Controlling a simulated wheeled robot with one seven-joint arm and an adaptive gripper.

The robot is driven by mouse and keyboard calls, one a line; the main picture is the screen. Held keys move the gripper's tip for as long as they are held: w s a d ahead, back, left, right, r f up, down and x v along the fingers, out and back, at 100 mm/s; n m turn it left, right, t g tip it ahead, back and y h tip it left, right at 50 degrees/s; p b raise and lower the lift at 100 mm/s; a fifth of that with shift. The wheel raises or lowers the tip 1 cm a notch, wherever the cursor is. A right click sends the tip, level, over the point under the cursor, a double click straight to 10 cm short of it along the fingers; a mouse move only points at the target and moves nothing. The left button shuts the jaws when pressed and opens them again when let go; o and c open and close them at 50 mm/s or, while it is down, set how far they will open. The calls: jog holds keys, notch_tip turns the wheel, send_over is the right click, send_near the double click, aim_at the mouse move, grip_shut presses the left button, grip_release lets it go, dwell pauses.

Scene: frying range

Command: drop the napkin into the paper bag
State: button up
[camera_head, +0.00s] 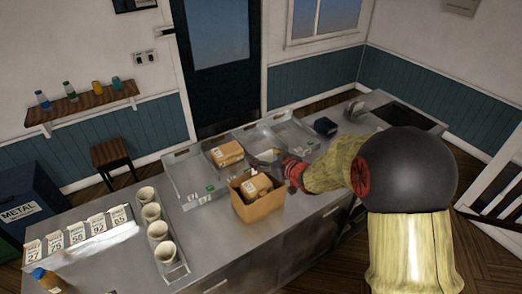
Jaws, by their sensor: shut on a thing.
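The paper bag (259,209) stands open on the steel counter, brown and upright. A brown packet with a pale label (258,187) shows inside its mouth. My gripper (267,162) is just above and behind the bag's right rear edge, its fingers pointing left. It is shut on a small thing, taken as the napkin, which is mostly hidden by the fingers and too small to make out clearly.
Steel trays (182,188) lie behind the bag, one holding a brown packet (227,153). A rack of white cups (151,212) and numbered cards (77,236) stand to the left. A dark blue box (325,126) is at the back.

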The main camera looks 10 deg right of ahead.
notch_tip(320, 180, down, 6)
jog(key=b, duration=0.4)
jog(key=shift+r, duration=0.15)
jog(key=o, duration=0.7)
jog(key=shift+c, duration=0.2)
jog(key=shift+o, duration=0.7)
jog(key=v, duration=1.2)
